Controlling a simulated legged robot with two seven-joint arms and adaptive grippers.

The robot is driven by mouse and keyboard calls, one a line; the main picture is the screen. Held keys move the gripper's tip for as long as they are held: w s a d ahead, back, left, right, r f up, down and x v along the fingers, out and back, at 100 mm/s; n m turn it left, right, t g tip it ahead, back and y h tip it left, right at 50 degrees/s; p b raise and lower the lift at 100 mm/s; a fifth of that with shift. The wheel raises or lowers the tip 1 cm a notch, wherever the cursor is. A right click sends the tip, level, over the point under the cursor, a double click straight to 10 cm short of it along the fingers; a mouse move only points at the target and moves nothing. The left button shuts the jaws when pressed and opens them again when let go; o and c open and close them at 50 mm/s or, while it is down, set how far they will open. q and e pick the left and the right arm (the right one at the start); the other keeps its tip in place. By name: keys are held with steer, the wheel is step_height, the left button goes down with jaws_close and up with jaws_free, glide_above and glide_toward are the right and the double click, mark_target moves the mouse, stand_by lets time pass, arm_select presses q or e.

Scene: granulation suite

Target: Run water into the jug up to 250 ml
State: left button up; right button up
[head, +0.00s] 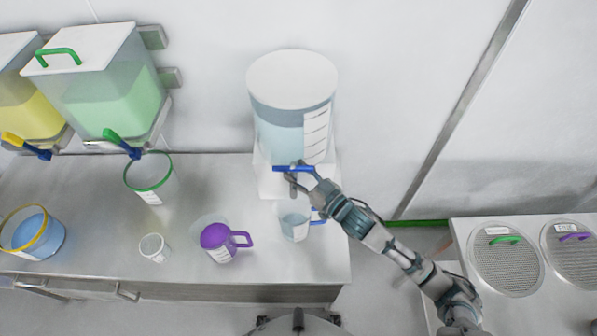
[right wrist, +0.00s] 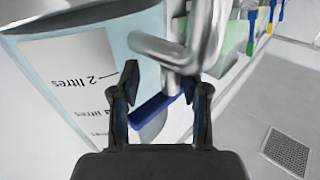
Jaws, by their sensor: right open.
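A clear water tank (head: 280,135) with a white lid stands against the back wall. Its tap has a blue lever (head: 281,168), also seen in the right wrist view (right wrist: 155,112) by the metal spout (right wrist: 165,52). A clear jug (head: 294,224) with a blue handle stands below the tap. It looks pale blue inside; its level against the marks is too small to read. My right gripper (head: 299,171) is open at the lever. In the right wrist view its fingers (right wrist: 159,88) are apart, with the lever between them. My left gripper is not in view.
A purple jug (head: 217,237), a small white cup (head: 154,248), a green-rimmed container (head: 150,180) and a yellow-rimmed container (head: 52,238) stand on the bench left of the jug. Green (head: 110,100) and yellow (head: 25,110) tanks hang at left. A side table (head: 463,232) holds round sieves.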

steer(key=shift+a, duration=0.3)
steer(key=shift+c, duration=0.2)
steer(key=shift+a, duration=0.65)
jaws_close()
steer(key=shift+w+d+r+n+g+y+p, duration=0.1)
steer(key=shift+d+n+g+y+p, duration=0.1)
steer(key=shift+n+g+y+p, duration=0.55)
steer(key=shift+a+g, duration=0.15)
steer(key=shift+g, duration=0.1)
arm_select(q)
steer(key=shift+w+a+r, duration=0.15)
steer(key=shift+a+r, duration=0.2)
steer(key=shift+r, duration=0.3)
arm_select(e)
steer(key=shift+f, duration=0.2)
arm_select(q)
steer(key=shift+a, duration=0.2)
arm_select(e)
steer(key=shift+s, duration=0.2)
